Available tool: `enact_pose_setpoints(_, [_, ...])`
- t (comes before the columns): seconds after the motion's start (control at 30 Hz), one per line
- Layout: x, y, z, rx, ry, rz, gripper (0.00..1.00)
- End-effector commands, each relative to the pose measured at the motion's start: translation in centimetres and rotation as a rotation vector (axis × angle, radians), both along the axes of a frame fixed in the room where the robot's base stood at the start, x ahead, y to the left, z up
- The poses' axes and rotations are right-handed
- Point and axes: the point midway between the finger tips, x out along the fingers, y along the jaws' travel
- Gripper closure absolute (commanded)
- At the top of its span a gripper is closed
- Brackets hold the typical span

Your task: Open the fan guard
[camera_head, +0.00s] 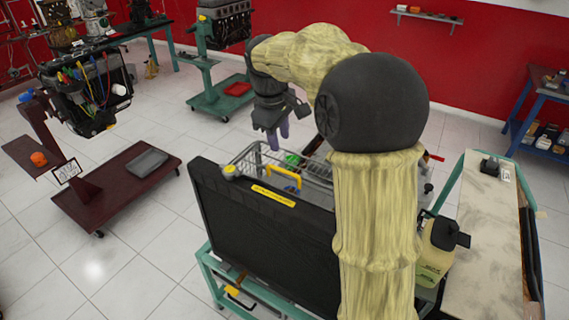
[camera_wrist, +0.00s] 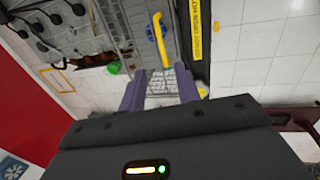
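The fan guard (camera_head: 262,158) is a grey wire mesh on the engine trainer, behind a black upright panel (camera_head: 255,225). A yellow handle (camera_head: 286,177) is at the guard, by the panel's top edge. In the wrist view the guard's bars (camera_wrist: 122,30) run beside the yellow handle (camera_wrist: 161,34), which is ahead of my fingertips. My gripper (camera_head: 272,137) is above the guard, to the left of my arm. Its purple fingers (camera_wrist: 160,88) are apart with nothing between them. My arm hides part of the trainer's right side.
Another engine stand (camera_head: 95,195) is at the left. Tiled floor is clear between that stand and the trainer.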

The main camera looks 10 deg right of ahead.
Motion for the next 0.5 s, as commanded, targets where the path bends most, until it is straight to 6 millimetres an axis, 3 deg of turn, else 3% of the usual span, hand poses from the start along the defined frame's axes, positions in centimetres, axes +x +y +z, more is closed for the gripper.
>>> enact_pose_setpoints(0.5, [1.2,-1.4,-8.9,0.000,0.004,-0.002,0.67])
